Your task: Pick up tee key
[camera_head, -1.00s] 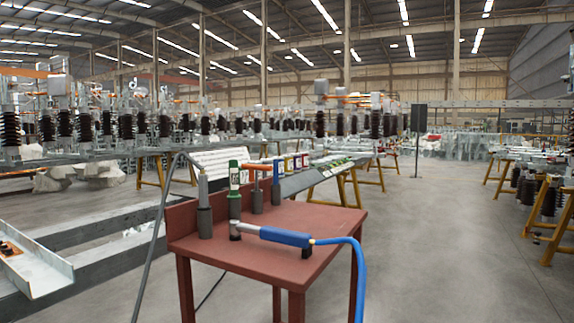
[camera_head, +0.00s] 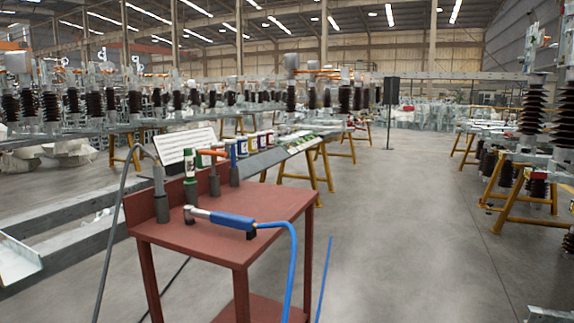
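An orange T-shaped handle (camera_head: 212,153), which looks like the tee key, stands upright in a dark grey holder (camera_head: 214,184) on a red-brown table (camera_head: 262,216). A green bottle-like item with a white label (camera_head: 190,166) stands just left of it. A blue-handled tool (camera_head: 232,221) with a metal head and blue hose lies across the table in front. A blue upright tool (camera_head: 233,155) stands in a holder to the right. Neither of my grippers shows in the view.
A grey upright tool (camera_head: 159,182) with a dark cable stands at the table's left. The blue hose (camera_head: 293,262) hangs off the right side. Yellow trestles (camera_head: 322,165) stand behind. The floor (camera_head: 400,230) to the right is clear.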

